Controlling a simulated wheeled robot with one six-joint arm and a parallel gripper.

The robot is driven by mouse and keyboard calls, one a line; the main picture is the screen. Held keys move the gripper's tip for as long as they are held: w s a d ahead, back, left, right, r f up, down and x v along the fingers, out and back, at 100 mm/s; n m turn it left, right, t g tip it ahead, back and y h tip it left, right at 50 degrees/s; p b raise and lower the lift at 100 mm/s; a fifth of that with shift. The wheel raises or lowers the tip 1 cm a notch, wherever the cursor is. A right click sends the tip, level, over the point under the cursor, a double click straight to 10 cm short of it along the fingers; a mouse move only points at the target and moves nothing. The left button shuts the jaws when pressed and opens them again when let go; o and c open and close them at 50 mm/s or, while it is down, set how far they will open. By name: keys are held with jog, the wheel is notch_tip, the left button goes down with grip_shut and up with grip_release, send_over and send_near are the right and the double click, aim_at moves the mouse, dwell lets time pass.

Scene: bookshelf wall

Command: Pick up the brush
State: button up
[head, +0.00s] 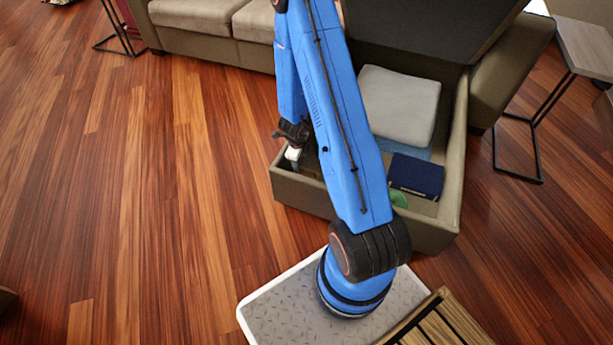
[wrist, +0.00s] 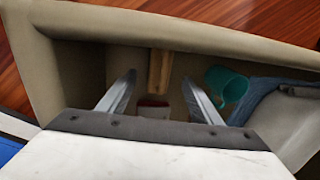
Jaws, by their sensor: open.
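My gripper (wrist: 158,77) is open in the wrist view, with its two fingers apart and pointing down into the sofa's storage box (wrist: 180,38). A light wooden piece (wrist: 160,68), which looks like the brush, lies between and just beyond the fingertips, close to the box's wall. A small pale and reddish part (wrist: 152,107) lies nearer, between the fingers; I cannot tell whether it belongs to the brush. In the head view my gripper (head: 293,153) is at the box's left end, and the brush is hidden there.
A teal cup (wrist: 226,86) lies right of the fingers, next to blue cloth (wrist: 265,98). The box (head: 437,232) also holds a grey-white cushion (head: 400,105) and a dark blue box-like item (head: 416,174). Its walls stand close around my gripper. Wooden floor (head: 130,200) lies open at left.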

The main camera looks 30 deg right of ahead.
aim_at(304, 169)
jog(key=shift+w+d+f, duration=0.1)
jog(key=shift+d+f, duration=0.2)
jog(key=shift+f, duration=1.2)
jog(key=shift+w+d+f, duration=0.15)
jog(key=shift+d+f, duration=0.1)
jog(key=shift+f, duration=1.2)
jog(key=shift+w+d+f, duration=0.1)
jog(key=shift+d+f, duration=0.2)
jog(key=shift+f, duration=1.2)
jog(key=c, duration=1.2)
jog(key=shift+d+r, duration=0.1)
jog(key=shift+r, duration=0.05)
jog(key=shift+d+r, duration=0.1)
jog(key=shift+r, duration=3.3)
jog(key=s+d, duration=0.2)
jog(key=d, duration=0.4)
jog(key=s+d, duration=0.2)
jog(key=d, duration=0.4)
jog(key=s+d, duration=0.2)
jog(key=d, duration=0.4)
jog(key=shift+d, duration=0.4)
jog(key=shift+c, duration=0.2)
